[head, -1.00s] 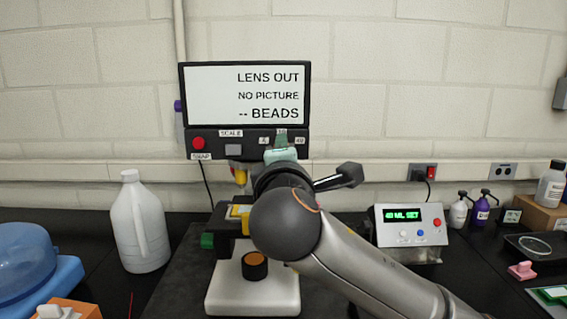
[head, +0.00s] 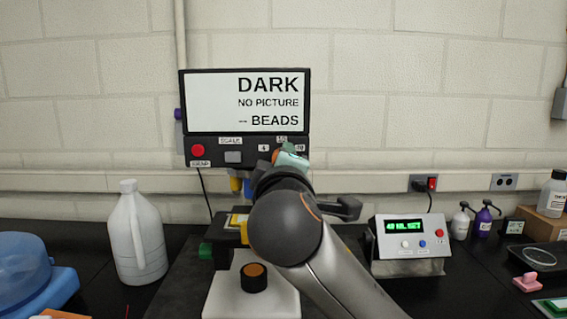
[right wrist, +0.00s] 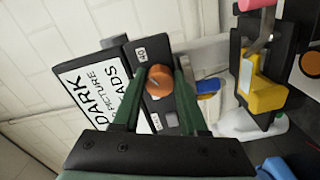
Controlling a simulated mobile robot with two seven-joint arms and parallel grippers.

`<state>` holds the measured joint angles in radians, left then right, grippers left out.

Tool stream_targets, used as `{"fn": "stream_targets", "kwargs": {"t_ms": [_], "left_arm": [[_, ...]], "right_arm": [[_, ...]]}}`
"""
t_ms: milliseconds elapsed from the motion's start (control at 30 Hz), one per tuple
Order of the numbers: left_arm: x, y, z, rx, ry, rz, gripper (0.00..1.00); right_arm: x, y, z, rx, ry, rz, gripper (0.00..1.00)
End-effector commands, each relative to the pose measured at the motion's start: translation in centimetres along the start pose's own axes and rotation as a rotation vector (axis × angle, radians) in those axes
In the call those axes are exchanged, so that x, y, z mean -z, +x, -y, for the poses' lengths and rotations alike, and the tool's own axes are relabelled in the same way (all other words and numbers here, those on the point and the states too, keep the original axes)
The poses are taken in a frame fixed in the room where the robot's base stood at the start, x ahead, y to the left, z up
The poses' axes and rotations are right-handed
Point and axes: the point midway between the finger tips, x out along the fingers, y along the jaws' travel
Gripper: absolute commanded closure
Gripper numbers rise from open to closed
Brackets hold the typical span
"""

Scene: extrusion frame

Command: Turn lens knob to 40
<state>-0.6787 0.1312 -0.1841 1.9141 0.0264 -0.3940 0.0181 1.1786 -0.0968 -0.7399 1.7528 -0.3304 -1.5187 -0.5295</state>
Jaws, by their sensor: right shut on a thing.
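The lens knob (right wrist: 160,82) is a round orange knob on the dark panel under the screen. It sits between the green fingers of my right gripper (right wrist: 159,72) in the right wrist view, and the fingers are shut on it. In the head view the right gripper (head: 290,158) covers most of the knob. The labels 4 (head: 263,148), 10 (head: 282,138) and 40 (head: 300,148) stand around it. The knob's pointer is hidden. The screen (head: 246,101) reads DARK, NO PICTURE, -- BEADS. My left gripper is not in view.
A red SNAP button (head: 197,150) and a grey SCALE switch (head: 233,157) sit left on the panel. The microscope base (head: 225,296) stands below, behind my right arm. A white jug (head: 136,235) is at left, a meter box (head: 410,240) at right.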

Motion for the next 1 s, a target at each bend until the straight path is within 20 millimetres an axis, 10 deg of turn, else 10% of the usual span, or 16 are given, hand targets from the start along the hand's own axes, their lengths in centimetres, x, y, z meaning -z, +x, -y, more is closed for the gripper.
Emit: {"fn": "stream_targets", "kwargs": {"t_ms": [267,300,533,1000], "left_arm": [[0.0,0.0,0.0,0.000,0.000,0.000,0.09],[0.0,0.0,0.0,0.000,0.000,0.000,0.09],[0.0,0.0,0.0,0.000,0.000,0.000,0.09],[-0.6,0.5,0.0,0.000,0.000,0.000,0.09]], "right_arm": [[0.0,0.0,0.2,0.004,0.002,0.000,1.00],[0.0,0.0,0.2,0.004,0.002,0.000,0.54],[0.0,0.0,0.1,0.002,0.001,0.000,0.29],[0.1,-2.3,0.2,-0.001,0.002,-0.005,0.28]]}}
